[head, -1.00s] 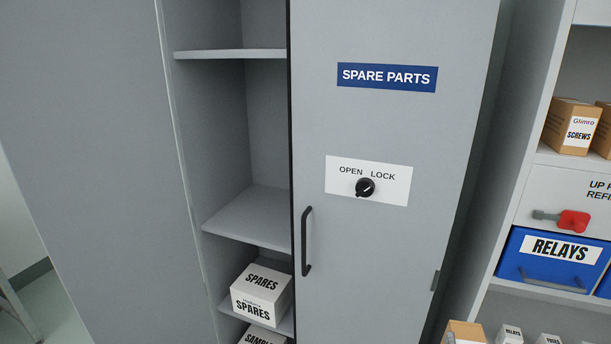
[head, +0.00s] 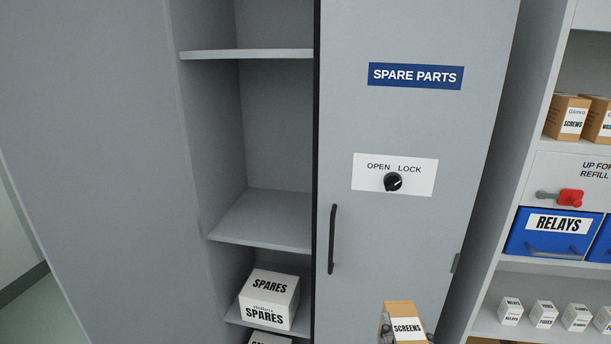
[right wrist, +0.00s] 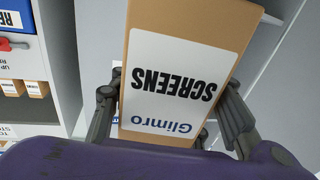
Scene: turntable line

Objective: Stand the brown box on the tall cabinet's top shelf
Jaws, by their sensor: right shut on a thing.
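The brown box (head: 401,308), labelled SCREENS, is at the bottom of the head view in front of the cabinet's closed right door. It fills the middle of the right wrist view (right wrist: 186,28), its label upside down there. My right gripper (right wrist: 165,105) is shut on the brown box, one finger on each side. The tall cabinet (head: 335,125) has its left side open. Its upper shelf in view (head: 247,54) looks bare, and so does the middle shelf (head: 262,220). Anything above the picture's top edge is hidden. My left gripper is not in view.
A white SPARES box (head: 269,299) stands on a lower cabinet shelf. The door has a black handle (head: 332,240) and a knob (head: 392,182). At the right, a rack holds SCREWS boxes (head: 570,117), a blue RELAYS bin (head: 552,233) and several small white boxes.

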